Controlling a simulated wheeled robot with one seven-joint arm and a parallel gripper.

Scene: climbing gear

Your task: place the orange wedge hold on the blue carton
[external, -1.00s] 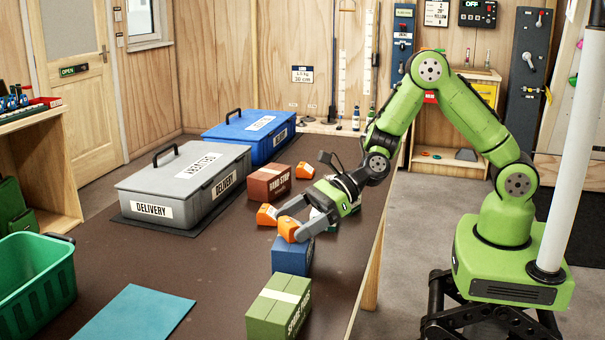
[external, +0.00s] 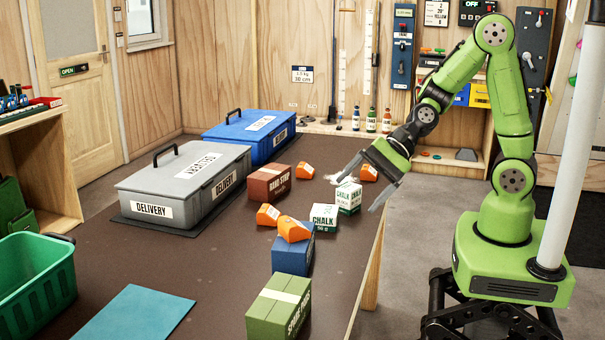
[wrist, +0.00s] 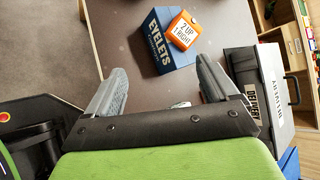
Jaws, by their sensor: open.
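An orange wedge hold (external: 293,229) rests on top of the blue carton (external: 293,257), towards its far end. In the wrist view the orange hold (wrist: 183,30) lies on the blue carton (wrist: 167,50), which is marked EYELETS. The hold's visible face reads "2 UP 1 RIGHT". My gripper (external: 359,192) is open and empty, up and to the right of the carton and apart from the hold. Its two spread fingers (wrist: 160,75) show in the wrist view with nothing held between them.
White chalk boxes (external: 324,216) stand beside the blue carton, near my gripper. More orange holds (external: 268,214) lie around. A brown carton (external: 270,183) and a green carton (external: 279,305) stand nearby. Grey (external: 185,182) and blue (external: 248,136) delivery boxes are farther left.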

